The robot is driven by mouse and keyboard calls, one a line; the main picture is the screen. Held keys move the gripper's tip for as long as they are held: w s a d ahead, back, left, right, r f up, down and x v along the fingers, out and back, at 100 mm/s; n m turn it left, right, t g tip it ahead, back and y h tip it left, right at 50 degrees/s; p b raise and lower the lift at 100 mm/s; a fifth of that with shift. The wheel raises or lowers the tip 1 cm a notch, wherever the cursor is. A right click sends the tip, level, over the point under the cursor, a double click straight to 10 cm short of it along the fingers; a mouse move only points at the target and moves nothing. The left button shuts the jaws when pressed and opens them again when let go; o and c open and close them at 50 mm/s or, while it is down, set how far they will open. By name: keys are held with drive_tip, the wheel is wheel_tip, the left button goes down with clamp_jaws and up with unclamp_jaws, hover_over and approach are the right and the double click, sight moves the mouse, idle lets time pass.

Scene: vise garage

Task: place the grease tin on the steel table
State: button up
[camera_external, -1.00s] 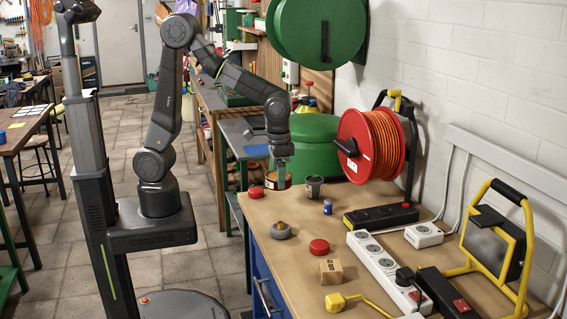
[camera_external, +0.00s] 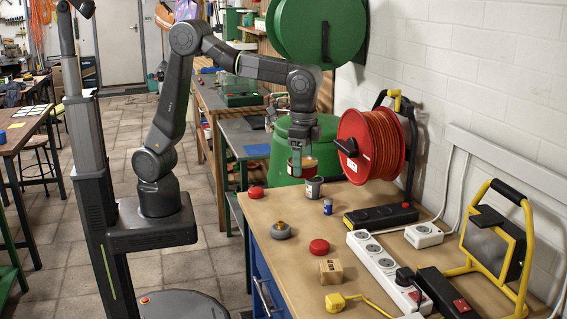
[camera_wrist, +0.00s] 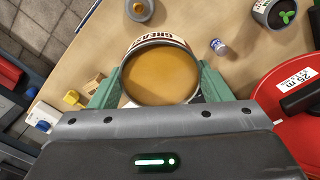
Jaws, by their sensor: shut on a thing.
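The grease tin (camera_external: 309,166) is an open round tin with a pale and dark red label and amber grease inside. My gripper (camera_external: 300,168) is shut on it from above and holds it over the far end of the wooden workbench (camera_external: 265,212). In the wrist view the tin (camera_wrist: 160,78) is upright between the two green fingers, with GREASE on its label. A grey-topped table with green legs (camera_external: 238,131), which looks like the steel table, stands beyond the workbench; a blue sheet (camera_external: 257,151) lies on it. My gripper is to its right and nearer the camera.
The orange cable reel (camera_external: 372,146) is close on the right. A large green drum (camera_external: 322,140) stands behind my gripper.

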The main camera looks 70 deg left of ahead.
drive_tip(key=w+a+r+p, duration=0.2)
drive_tip(key=w+a+r, duration=0.1)
drive_tip(key=a+r, duration=0.5)
drive_tip(key=w+a+r+p, duration=0.1)
drive_tip(key=w+a+r, duration=0.2)
drive_tip(key=a+r, duration=0.5)
drive_tip(key=s+a+r+p, duration=0.1)
drive_tip(key=s+a+r, duration=0.1)
drive_tip(key=a, duration=0.6)
drive_tip(key=s+a+r+p, duration=0.1)
drive_tip(key=a+r, duration=0.2)
drive_tip(key=a, duration=0.6)
drive_tip(key=s+a+r+p, duration=0.1)
drive_tip(key=s+a+r, duration=0.1)
drive_tip(key=a, duration=0.6)
drive_tip(key=s+a+f+n, duration=0.2)
drive_tip(key=a+f+n, duration=0.15)
drive_tip(key=a, duration=0.35)
drive_tip(key=n+b, duration=0.4)
drive_tip(key=n, duration=1.6)
hover_over(254, 145)
wheel_tip(254, 145, down, 34)
drive_tip(key=r, duration=0.1)
drive_tip(key=shift+d+f+p, duration=0.1)
drive_tip(key=shift+f+p, duration=0.85)
drive_tip(key=shift+f, duration=4.45)
drive_tip(key=o, duration=1.2)
drive_tip(key=shift+c, duration=0.2)
